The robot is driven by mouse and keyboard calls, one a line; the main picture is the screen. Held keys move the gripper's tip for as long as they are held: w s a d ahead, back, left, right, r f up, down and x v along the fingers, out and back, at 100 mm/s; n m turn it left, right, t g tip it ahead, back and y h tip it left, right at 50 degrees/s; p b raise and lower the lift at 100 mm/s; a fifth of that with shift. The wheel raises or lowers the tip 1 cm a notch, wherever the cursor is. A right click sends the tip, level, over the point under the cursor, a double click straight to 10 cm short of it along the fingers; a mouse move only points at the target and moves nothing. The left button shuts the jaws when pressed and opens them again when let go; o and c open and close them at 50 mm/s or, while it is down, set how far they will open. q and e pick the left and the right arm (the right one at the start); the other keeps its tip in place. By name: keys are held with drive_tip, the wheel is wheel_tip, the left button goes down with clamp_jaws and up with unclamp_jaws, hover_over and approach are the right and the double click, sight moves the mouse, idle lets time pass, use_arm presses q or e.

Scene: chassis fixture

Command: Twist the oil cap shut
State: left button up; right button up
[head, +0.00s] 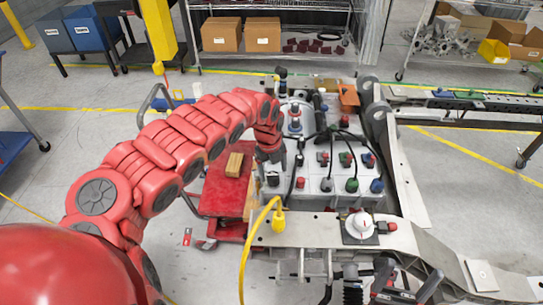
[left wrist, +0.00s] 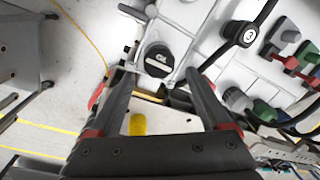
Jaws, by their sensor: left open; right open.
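The oil cap (left wrist: 157,60) is a round black cap with white "OIL" lettering on the light grey chassis block (left wrist: 195,20). In the left wrist view it sits between and just beyond the fingertips of my left gripper (left wrist: 158,78). The fingers are apart and I see no contact with the cap. In the head view my left gripper (head: 271,163) points down at the left side of the grey block (head: 318,200), and the arm partly hides that area. My right gripper (head: 405,282) is at the bottom right edge, open, partly cut off.
Red, green and blue connectors (head: 347,160) and black hoses crowd the block right of my left gripper. A yellow hose (head: 245,245) rises in front. A white round dial (head: 360,226) sits on the front rail. A wooden block (head: 234,165) lies on the red platform (head: 218,195).

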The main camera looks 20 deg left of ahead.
sight(274, 177)
use_arm(q)
drive_tip(key=shift+d+f, duration=0.15)
drive_tip(key=shift+f, duration=2)
drive_tip(key=shift+c, duration=0.4)
drive_tip(key=shift+w, duration=0.1)
clamp_jaws()
